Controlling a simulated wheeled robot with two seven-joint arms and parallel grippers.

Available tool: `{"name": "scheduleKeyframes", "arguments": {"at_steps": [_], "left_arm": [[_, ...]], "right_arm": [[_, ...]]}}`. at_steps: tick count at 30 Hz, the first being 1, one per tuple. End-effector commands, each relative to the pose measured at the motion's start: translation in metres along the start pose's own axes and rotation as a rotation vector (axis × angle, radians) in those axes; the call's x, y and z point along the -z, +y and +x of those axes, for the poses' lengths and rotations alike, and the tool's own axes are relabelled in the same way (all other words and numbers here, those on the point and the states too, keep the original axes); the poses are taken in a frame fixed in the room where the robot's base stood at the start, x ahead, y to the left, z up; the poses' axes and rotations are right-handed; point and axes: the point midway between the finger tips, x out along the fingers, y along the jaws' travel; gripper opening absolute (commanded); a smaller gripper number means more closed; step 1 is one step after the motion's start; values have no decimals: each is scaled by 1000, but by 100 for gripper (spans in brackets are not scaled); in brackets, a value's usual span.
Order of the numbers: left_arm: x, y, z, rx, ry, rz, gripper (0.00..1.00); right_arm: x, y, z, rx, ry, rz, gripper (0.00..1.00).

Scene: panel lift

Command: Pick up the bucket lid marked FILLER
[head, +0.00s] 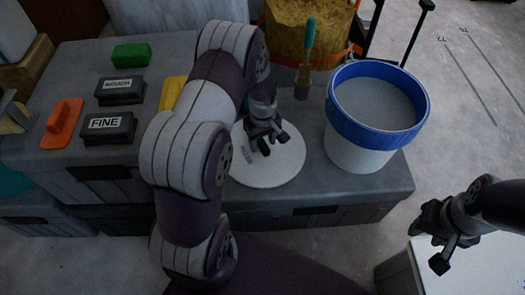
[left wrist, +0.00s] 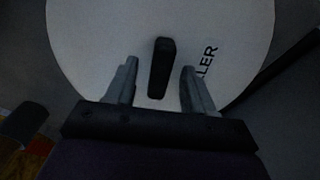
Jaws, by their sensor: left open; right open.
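The bucket lid (head: 285,172) is a round white disc lying flat on the grey workbench top. Part of its dark lettering shows in the head view, and the left wrist view shows the letters "LER" on the lid (left wrist: 95,45). A dark upright handle (left wrist: 162,68) stands at the lid's middle. My left gripper (head: 265,143) is over the lid. In the left wrist view its open fingers (left wrist: 158,85) lie on either side of the handle; I cannot tell whether they touch it. My right gripper (head: 436,238) is open and empty at the lower right, away from the lid.
A white bucket with a blue rim (head: 360,150) stands right of the lid. Black blocks marked ROUGH (head: 120,91) and FINE (head: 108,127), an orange float (head: 62,122) and a green block (head: 131,54) lie left. A teal-handled brush (head: 308,50) stands behind the lid.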

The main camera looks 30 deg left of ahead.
Motion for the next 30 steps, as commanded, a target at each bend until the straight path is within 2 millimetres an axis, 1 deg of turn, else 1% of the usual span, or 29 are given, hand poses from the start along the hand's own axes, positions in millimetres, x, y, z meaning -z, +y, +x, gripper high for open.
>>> {"name": "scheduleKeyframes", "arguments": {"at_steps": [1, 2, 3, 6, 14, 17, 20, 24, 25, 26, 30], "left_arm": [[0, 0, -1, 0, 0, 0, 53], [0, 0, -1, 0, 0, 0, 43], [0, 0, -1, 0, 0, 0, 30], [0, 0, -1, 0, 0, 0, 0], [0, 0, -2, 0, 0, 0, 0], [0, 0, -7, 0, 0, 0, 0], [0, 0, -20, 0, 1, 0, 0], [1, 0, -49, 0, 2, 0, 0], [-2, 0, -53, 1, 1, 1, 0], [-10, 0, -55, 3, -1, 3, 0], [-43, -2, -76, 3, 0, 5, 0]], "right_arm": [[0, 0, -1, 0, 0, 0, 43], [0, 0, -1, 0, 1, 0, 43], [0, 0, -1, 0, 0, 0, 43], [0, 0, -1, 0, 0, 0, 43], [0, 0, -1, 0, 0, 0, 43], [1, 0, -5, 0, 0, 0, 43], [2, 0, -15, 0, 0, 0, 43], [4, 0, -35, 0, 0, 0, 43], [5, 0, -38, 0, 0, 0, 43], [5, 0, -41, 0, 0, 0, 43], [7, 0, -59, 0, 0, 0, 43]]}}
